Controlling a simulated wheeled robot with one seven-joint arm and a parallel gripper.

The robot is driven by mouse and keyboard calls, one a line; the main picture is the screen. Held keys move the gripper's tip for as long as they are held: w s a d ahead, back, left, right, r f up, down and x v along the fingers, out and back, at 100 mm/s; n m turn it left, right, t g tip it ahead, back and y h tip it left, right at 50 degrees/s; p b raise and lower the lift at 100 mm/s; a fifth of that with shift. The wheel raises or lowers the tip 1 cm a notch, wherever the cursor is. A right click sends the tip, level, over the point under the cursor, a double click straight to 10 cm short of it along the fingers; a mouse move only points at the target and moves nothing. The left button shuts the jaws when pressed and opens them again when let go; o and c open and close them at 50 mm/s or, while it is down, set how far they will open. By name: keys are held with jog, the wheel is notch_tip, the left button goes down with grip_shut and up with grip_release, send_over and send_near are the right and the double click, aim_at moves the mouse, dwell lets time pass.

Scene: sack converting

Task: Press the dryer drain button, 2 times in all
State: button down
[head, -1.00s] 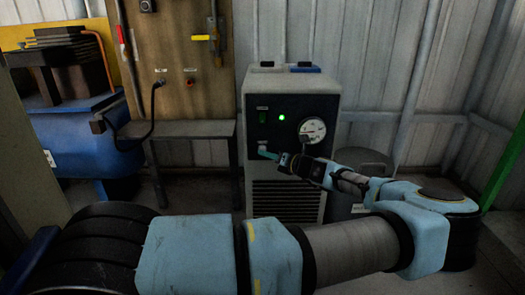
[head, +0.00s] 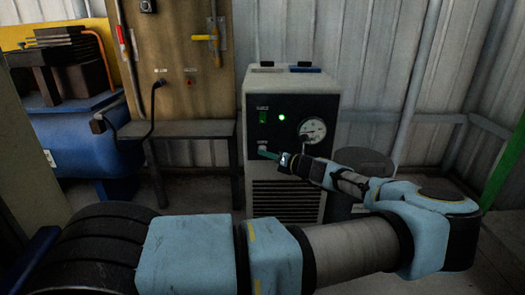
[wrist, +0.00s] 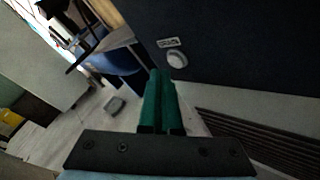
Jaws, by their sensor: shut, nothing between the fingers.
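The dryer (head: 258,92) is a pale grey cabinet with a dark front panel. The drain button (wrist: 177,60) is a small round white button under a label plate on that panel in the wrist view. In the head view my gripper covers the place where it sits. My gripper (head: 262,153) is at the lower left of the panel. Its green fingers are closed together and empty; they also show in the wrist view (wrist: 160,74). The fingertips are close to the button, which shows whole just beyond and right of them. I cannot tell the exact gap.
The panel also has a green switch (head: 263,117), a lit green lamp (head: 281,118) and a round gauge (head: 312,129). A vent grille (head: 285,195) is below. A bench (head: 190,129) stands left, a grey drum (head: 362,160) right.

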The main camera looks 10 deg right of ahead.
jog(key=shift+w, duration=0.15)
jog(key=shift+w+d+p, duration=0.1)
jog(key=shift+w+p, duration=0.2)
jog(key=shift+p, duration=0.05)
jog(key=shift+w, duration=0.4)
dwell(0.7)
dwell(0.3)
jog(key=shift+s+p, duration=0.85)
jog(key=shift+p, duration=0.1)
jog(key=shift+s+a+p, duration=0.2)
jog(key=shift+s+p, duration=0.35)
jog(key=shift+s, duration=0.25)
jog(key=shift+s+a+p, duration=0.15)
jog(key=shift+s+p, duration=0.45)
jog(key=shift+s, duration=0.25)
jog(key=shift+s+a+p, duration=0.2)
jog(key=shift+s+p, duration=0.35)
jog(key=shift+s, duration=0.25)
